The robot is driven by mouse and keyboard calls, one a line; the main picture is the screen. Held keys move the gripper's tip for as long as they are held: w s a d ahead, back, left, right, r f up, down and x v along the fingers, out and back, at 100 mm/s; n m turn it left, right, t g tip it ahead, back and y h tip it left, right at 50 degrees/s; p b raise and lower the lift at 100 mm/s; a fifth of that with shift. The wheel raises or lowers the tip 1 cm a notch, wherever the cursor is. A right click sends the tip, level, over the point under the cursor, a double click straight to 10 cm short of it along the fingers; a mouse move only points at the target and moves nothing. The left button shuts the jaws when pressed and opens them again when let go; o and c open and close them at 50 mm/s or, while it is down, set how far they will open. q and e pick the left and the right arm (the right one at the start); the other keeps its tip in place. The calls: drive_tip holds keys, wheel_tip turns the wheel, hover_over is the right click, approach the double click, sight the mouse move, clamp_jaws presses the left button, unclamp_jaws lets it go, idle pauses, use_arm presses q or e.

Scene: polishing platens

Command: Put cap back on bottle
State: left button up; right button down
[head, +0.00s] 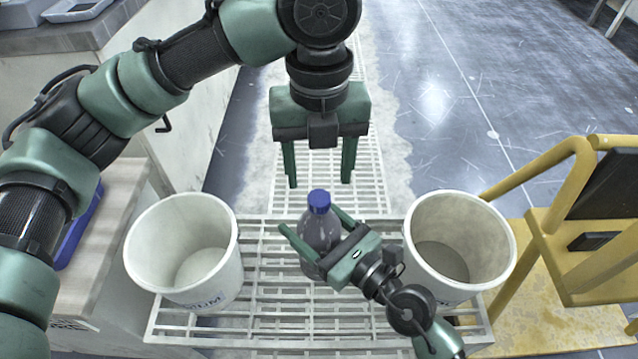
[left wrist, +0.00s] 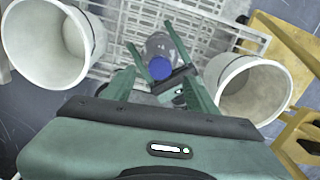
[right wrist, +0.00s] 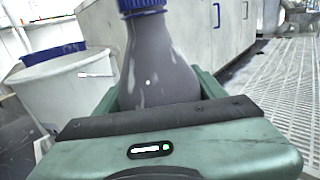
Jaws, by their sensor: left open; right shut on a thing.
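A grey bottle (head: 318,232) stands upright on the white slatted rack (head: 265,325). A blue cap (head: 319,200) sits on top of its neck. In the right wrist view the bottle (right wrist: 158,65) fills the middle, with the blue cap (right wrist: 140,6) at the top edge. My right gripper (head: 312,222) is shut on the bottle's body from the front right. My left gripper (head: 319,182) is open and empty, pointing down above and behind the bottle. In the left wrist view the cap (left wrist: 161,67) shows between the open fingers. I cannot tell how tightly the cap is seated.
A white bucket (head: 185,250) stands left of the bottle and another white bucket (head: 458,245) stands right. A yellow frame (head: 570,235) is at the far right. A bench with a blue tray (head: 80,228) is at the left.

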sight(335, 244)
drive_tip(key=shift+c, duration=0.6)
unclamp_jaws()
use_arm(q)
wheel_tip(335, 244, up, 7)
use_arm(e)
drive_tip(key=v, duration=0.6)
drive_tip(key=shift+s+d+f+b, duration=0.1)
drive_tip(key=shift+s+d+b, duration=0.1)
drive_tip(key=shift+b, duration=0.15)
use_arm(q)
drive_tip(key=shift+f, duration=0.5)
use_arm(e)
drive_tip(key=shift+s+d, duration=0.45)
use_arm(q)
drive_tip(key=shift+s, duration=0.15)
use_arm(e)
drive_tip(key=shift+s, duration=0.1)
